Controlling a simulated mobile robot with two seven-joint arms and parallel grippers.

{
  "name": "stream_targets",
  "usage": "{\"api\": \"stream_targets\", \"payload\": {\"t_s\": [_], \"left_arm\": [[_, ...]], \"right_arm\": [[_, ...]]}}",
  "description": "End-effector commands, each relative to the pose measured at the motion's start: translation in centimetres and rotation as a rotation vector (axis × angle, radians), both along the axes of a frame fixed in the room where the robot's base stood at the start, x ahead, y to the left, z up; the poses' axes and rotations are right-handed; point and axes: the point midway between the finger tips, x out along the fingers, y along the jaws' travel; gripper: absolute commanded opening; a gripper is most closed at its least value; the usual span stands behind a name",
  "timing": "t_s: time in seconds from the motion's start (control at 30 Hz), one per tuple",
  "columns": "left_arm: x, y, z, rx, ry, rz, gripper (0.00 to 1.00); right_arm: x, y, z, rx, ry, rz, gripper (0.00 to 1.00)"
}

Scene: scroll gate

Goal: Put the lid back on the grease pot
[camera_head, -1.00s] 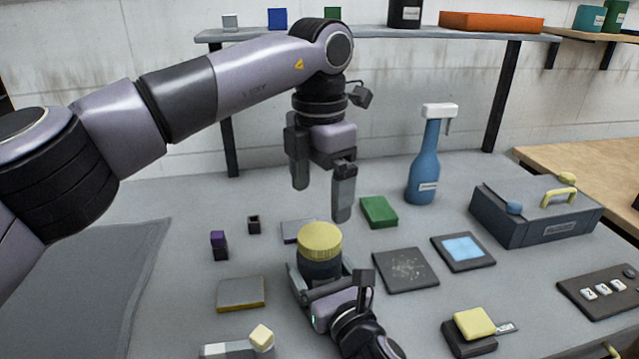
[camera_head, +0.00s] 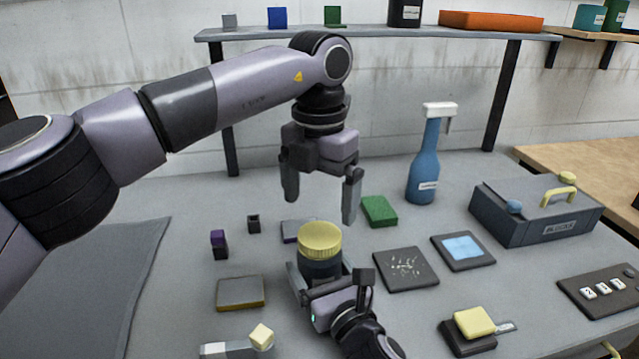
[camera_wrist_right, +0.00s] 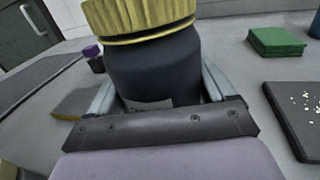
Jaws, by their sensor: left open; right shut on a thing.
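The grease pot (camera_head: 319,267) is a dark, round pot standing upright on the grey table. The yellow ribbed lid (camera_head: 320,239) sits on top of it, and no gap shows between them. My right gripper (camera_head: 318,283) is shut around the pot's body. In the right wrist view the dark pot (camera_wrist_right: 155,72) stands between the two fingers with the yellow lid (camera_wrist_right: 140,18) above. My left gripper (camera_head: 320,205) is open and empty, pointing down above and slightly behind the lid, apart from it.
A grey toolbox (camera_head: 535,215) stands further right. Small blocks, including a purple-topped one (camera_head: 218,240), lie left. A shelf (camera_head: 380,32) runs behind.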

Motion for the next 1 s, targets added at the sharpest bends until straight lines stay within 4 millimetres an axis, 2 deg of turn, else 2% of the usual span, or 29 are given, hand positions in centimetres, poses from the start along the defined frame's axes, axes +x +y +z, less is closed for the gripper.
{"api": "stream_targets", "payload": {"t_s": [0.1,0.33,0.5,0.77,0.8,0.97,1.0], "left_arm": [[0.0,0.1,-2.1,0.002,0.002,-0.002,0.96],[0.0,0.0,-5.2,0.001,0.001,0.000,0.96],[0.0,0.1,-6.1,0.000,0.000,0.000,0.96],[0.0,0.0,-6.2,0.000,0.000,0.000,0.96],[0.0,0.0,-6.2,0.000,0.000,0.000,0.90],[0.0,0.0,-6.2,0.001,-0.001,-0.001,0.38],[0.0,0.0,-6.2,0.001,-0.001,-0.001,0.36]], "right_arm": [[0.0,0.0,0.0,0.000,0.000,0.000,0.00],[0.0,0.0,0.0,0.000,0.000,0.000,0.00],[0.0,0.0,0.0,0.000,0.000,0.000,0.00],[0.0,0.0,0.0,0.000,0.000,0.000,0.00],[0.0,0.0,0.0,0.000,0.000,0.000,0.00],[0.0,0.0,0.0,0.000,0.000,0.000,0.00],[0.0,0.0,0.0,0.000,0.000,0.000,0.00]]}}
